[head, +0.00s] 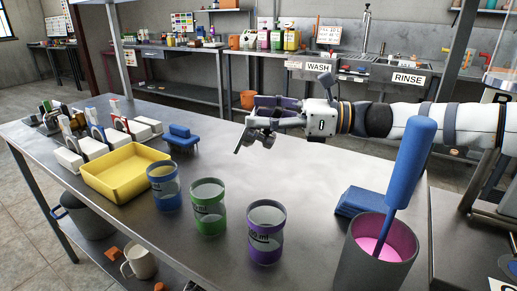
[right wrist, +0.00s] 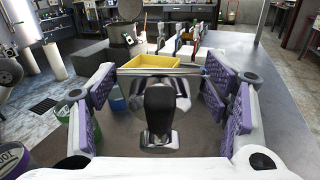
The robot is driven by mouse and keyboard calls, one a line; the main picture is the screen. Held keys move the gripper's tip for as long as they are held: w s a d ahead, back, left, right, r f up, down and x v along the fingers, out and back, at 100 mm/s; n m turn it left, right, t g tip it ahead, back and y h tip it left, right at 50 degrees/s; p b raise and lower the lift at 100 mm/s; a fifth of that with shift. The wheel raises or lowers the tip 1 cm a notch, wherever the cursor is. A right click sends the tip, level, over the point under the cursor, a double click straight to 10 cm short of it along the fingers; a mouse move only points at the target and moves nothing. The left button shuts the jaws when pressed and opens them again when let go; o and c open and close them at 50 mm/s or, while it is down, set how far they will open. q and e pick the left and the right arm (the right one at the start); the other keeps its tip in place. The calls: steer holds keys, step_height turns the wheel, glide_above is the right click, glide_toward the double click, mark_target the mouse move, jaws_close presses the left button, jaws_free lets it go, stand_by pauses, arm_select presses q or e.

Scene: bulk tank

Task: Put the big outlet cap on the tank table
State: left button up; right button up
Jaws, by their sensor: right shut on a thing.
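My right gripper (head: 258,122) reaches in from the right over the steel table (head: 305,172) and shows above its back half. In the right wrist view its purple-padded fingers (right wrist: 163,88) stand on both sides of a shiny metal piece (right wrist: 188,92) with a straight far edge, and are shut on it. My left gripper is not in view.
The table's middle is clear.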

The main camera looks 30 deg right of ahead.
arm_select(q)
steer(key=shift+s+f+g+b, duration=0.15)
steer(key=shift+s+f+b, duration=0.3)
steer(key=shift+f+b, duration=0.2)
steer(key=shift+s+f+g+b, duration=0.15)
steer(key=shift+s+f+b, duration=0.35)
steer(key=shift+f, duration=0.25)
arm_select(e)
steer(key=shift+w+d+f, duration=0.45)
steer(key=shift+d+f, duration=0.05)
steer(key=shift+f, duration=0.85)
steer(key=shift+w+d+f, duration=0.45)
steer(key=shift+d+f, duration=0.05)
steer(key=shift+f, duration=0.9)
steer(key=shift+w+d+f, duration=0.45)
steer(key=shift+d+f, duration=0.05)
steer(key=shift+f, duration=0.85)
steer(key=shift+f, duration=0.2)
steer(key=o, duration=1.5)
steer(key=shift+c, duration=0.2)
